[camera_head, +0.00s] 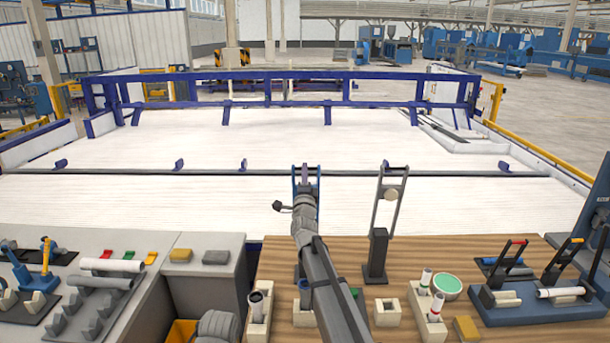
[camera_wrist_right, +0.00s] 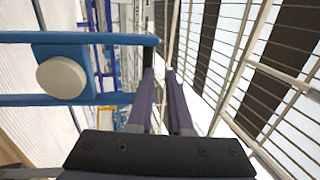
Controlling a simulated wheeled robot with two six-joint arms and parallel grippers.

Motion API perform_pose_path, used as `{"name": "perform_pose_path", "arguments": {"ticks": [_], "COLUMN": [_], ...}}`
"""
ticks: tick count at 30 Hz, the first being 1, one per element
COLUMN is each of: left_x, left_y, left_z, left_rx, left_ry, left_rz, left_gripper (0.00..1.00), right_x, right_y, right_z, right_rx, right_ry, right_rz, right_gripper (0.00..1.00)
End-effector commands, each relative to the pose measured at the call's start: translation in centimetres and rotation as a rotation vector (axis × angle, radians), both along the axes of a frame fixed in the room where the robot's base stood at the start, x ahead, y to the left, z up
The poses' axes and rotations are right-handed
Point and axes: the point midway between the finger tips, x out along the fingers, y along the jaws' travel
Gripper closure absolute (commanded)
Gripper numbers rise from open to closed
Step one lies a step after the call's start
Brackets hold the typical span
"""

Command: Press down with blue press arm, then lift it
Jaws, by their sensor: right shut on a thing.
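The blue press arm (camera_head: 294,180) stands raised above the wooden bench, behind my right gripper. In the right wrist view the blue press arm (camera_wrist_right: 90,39) shows as two blue bars with a round cream pad (camera_wrist_right: 62,78) between them. My right gripper (camera_head: 305,174) reaches up to its top end. Its dark purple fingers (camera_wrist_right: 160,75) are shut on the end of the blue press arm. My right forearm hides most of the stand under it. My left gripper is not in view.
A second press with a grey arm (camera_head: 398,210) stands raised to the right. Wooden holders with pipes, a green disc (camera_head: 447,286) and a blue clamp fixture (camera_head: 530,295) sit on the bench (camera_head: 345,250). A grey bench with pipes (camera_head: 112,265) is at left.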

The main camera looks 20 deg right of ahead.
Motion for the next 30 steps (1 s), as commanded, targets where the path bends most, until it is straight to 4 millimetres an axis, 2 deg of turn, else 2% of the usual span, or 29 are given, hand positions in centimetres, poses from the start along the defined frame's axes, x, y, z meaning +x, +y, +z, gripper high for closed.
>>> {"name": "perform_pose_path", "arguments": {"ticks": [1,9,17,23,30], "left_x": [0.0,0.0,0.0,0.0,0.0], "left_y": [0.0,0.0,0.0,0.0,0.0], "left_z": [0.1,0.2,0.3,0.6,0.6], "left_rx": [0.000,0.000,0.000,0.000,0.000], "left_ry": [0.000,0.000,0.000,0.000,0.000], "left_rz": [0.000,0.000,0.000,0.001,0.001], "left_gripper": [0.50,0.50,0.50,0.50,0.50], "right_x": [0.8,1.1,0.0,-3.2,-8.7], "right_y": [-0.4,-0.5,-0.3,0.2,1.8], "right_z": [0.3,0.4,0.5,0.7,0.8], "right_rx": [-0.003,-0.004,-0.004,-0.003,-0.002], "right_ry": [-0.006,-0.008,-0.008,-0.009,-0.008], "right_rz": [-0.008,-0.010,-0.009,-0.005,-0.001], "right_gripper": [1.00,1.00,1.00,1.00,1.00]}}
